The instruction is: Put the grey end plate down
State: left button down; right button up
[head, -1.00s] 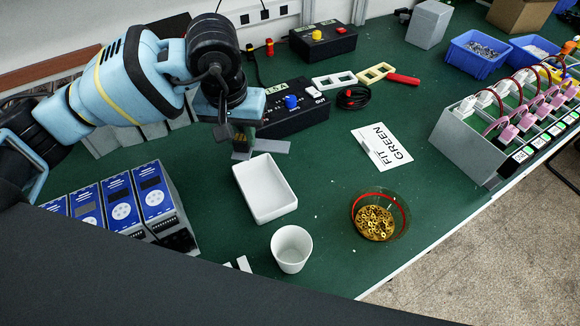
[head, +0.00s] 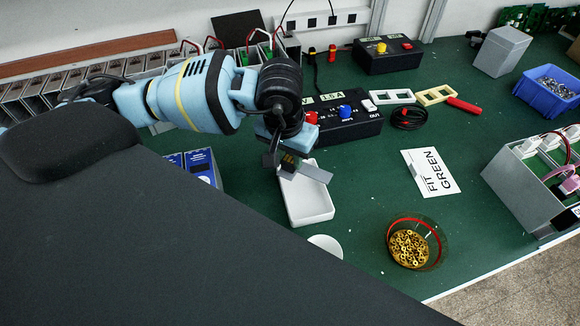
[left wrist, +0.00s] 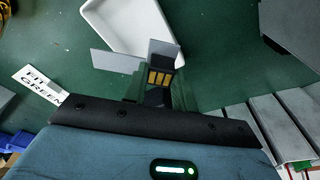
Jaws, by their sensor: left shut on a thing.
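My left gripper (head: 286,164) is shut on the grey end plate (head: 316,172), a small flat light-grey piece. The plate sticks out to the right of the fingers, in front of the far end of the white tray (head: 312,220). In the left wrist view the plate (left wrist: 117,61) shows beside the gripper (left wrist: 160,80), with the white tray (left wrist: 118,22) behind it. The plate appears raised; its exact height above the tray or table cannot be told. My right gripper is not in view.
A black control box (head: 347,124) stands close behind the gripper. A white cup (head: 326,244), partly hidden, and a glass bowl of brass parts (head: 408,248) stand nearer. Green mat (head: 365,200) is clear between tray and card.

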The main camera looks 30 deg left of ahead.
aim_at(289, 169)
pick_arm(q)
jog(key=shift+f, duration=1.9)
jog(key=shift+f, duration=0.4)
jog(key=shift+f, duration=0.1)
jog(key=c, duration=1.1)
grip_release()
jog(key=shift+c, duration=0.2)
jog(key=shift+r, duration=0.2)
notch_tip(289, 169, up, 12)
jog(key=s, duration=0.1)
jog(key=shift+s+r, duration=0.25)
jog(key=shift+s, duration=0.15)
jog(key=shift+d, duration=0.1)
